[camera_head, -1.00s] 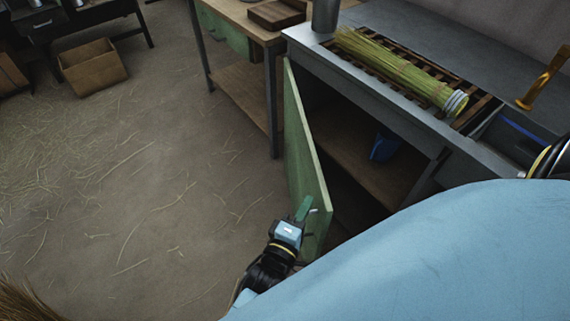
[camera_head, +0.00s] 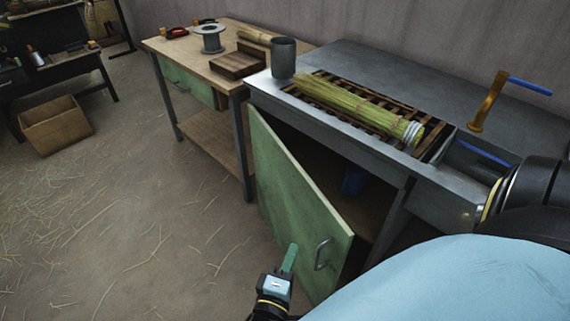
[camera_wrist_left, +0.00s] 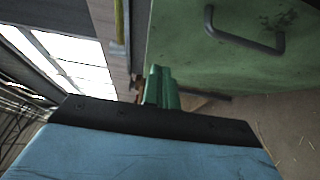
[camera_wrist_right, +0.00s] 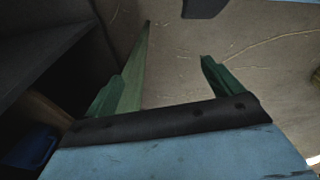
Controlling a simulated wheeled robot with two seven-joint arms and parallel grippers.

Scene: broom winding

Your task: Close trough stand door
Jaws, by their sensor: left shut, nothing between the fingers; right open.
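The trough stand (camera_head: 330,120) has its green door (camera_head: 285,205) standing partly open, with the outer face and metal handle (camera_head: 322,255) showing. My left gripper (camera_head: 291,250) is shut and empty, in front of the door's outer face to the left of the handle. In the left wrist view its closed green fingers (camera_wrist_left: 161,84) are beside the door (camera_wrist_left: 225,60) and handle (camera_wrist_left: 245,38); contact is unclear. My right gripper (camera_wrist_right: 160,82) is open in the right wrist view, the door (camera_wrist_right: 134,70) showing edge-on beyond its left finger. It is hidden in the head view.
A straw bundle (camera_head: 360,105) lies on the slatted trough top beside a grey cup (camera_head: 284,58). A blue object (camera_head: 353,180) is inside the stand. A wooden workbench (camera_head: 205,55) adjoins on the left. The straw-littered floor (camera_head: 150,230) is open.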

